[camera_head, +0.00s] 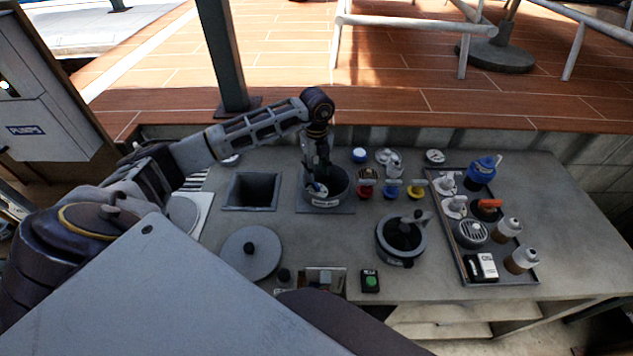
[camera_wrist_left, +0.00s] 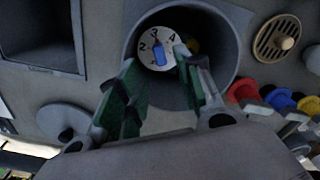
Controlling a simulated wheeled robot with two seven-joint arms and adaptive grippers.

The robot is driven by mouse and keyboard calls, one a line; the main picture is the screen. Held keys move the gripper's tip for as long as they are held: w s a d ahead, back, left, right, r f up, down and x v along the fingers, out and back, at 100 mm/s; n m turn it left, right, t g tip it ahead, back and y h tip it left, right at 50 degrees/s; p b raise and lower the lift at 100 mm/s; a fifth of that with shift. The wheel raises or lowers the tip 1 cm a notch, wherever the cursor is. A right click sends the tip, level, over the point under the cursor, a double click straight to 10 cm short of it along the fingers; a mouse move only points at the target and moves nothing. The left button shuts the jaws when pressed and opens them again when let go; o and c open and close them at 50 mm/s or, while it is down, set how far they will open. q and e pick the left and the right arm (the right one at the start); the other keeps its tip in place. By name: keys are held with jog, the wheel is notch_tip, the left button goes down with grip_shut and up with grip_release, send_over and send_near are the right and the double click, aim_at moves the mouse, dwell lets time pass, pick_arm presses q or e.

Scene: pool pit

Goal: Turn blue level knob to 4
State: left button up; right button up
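The blue level knob (camera_wrist_left: 159,55) sits on a white dial (camera_wrist_left: 149,62) marked 2, 3 and 4, inside a round grey bowl-like housing (camera_wrist_left: 217,38). Its narrow end points up, close to the 3. In the head view the housing (camera_head: 343,192) stands on the counter, with part of the dial showing beside the fingers. My left gripper (camera_head: 317,184) reaches down into the housing. In the left wrist view its two fingers (camera_wrist_left: 157,58) are apart, one on each side of the knob; I cannot tell whether they touch it. My right gripper is out of view.
Left of the housing is a square recess (camera_head: 250,191). Red, blue and yellow valves (camera_head: 391,189) stand close on its right. A round lid (camera_head: 251,254) lies in front.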

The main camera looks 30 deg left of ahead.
aim_at(316, 185)
pick_arm(q)
jog(key=shift+f+p, duration=0.5)
jog(key=shift+f, duration=3)
jog(key=shift+c, duration=0.3)
grip_shut()
